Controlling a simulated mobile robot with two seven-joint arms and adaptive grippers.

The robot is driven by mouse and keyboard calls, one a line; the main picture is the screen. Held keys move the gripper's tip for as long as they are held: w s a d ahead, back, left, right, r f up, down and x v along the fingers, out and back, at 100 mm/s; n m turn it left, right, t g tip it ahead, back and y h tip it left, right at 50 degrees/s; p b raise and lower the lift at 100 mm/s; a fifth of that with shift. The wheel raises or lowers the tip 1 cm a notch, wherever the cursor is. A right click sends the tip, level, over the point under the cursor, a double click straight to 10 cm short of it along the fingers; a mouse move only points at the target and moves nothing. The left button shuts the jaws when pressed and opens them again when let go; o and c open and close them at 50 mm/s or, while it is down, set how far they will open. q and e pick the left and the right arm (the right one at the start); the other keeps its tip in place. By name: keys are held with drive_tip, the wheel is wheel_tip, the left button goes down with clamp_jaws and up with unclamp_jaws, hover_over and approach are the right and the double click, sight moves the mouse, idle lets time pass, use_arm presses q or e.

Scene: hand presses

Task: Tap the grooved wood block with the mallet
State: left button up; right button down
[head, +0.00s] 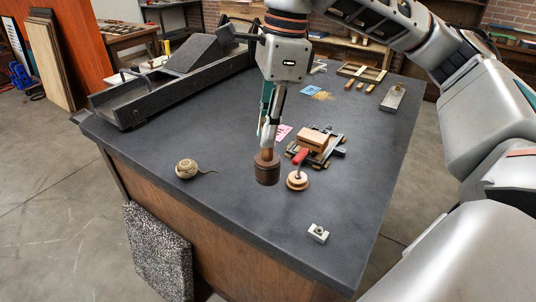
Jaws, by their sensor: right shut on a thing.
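My right gripper (268,130) comes down from the top of the head view, shut on the mallet (267,170). The mallet's dark brown, round wooden head hangs lowest, just below the fingers, and appears to be above the table. A tan wood block (314,139) sits to the right of the mallet, on a low dark frame. It may be the grooved wood block, but grooves are too small to make out. A red handle (300,157) lies at the block's front. My left gripper is not in view.
A round wooden piece with a thin post (297,181) stands close right of the mallet. A twine ball (187,169) lies to the left, and a small pale metal block (318,233) near the front. A long dark press (170,85) fills the back left of the dark tabletop (225,215).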

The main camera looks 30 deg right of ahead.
wheel_tip(320, 180, up, 7)
drive_tip(key=shift+r+p, duration=0.15)
drive_tip(key=shift+p, duration=0.3)
drive_tip(key=w+d+f+m+p, duration=0.3)
drive_tip(key=w+d+m, duration=0.2)
drive_tip(key=w+d, duration=0.6)
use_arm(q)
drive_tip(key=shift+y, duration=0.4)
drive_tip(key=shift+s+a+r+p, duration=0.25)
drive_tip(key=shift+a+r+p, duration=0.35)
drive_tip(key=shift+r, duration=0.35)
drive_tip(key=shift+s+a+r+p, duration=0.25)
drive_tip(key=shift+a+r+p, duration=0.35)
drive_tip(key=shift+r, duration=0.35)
use_arm(e)
drive_tip(key=w+d+f+m, duration=0.1)
drive_tip(key=d+f+m, duration=0.1)
drive_tip(key=d, duration=0.5)
drive_tip(key=d+f+m+t, duration=0.1)
drive_tip(key=d+f+m, duration=0.1)
drive_tip(key=d+f, duration=0.3)
drive_tip(key=shift+w+d+f+h, duration=0.3)
drive_tip(key=shift+w+d+h, duration=0.1)
drive_tip(key=shift+d, duration=0.95)
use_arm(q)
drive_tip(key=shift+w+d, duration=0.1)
use_arm(e)
drive_tip(key=shift+f, duration=0.1)
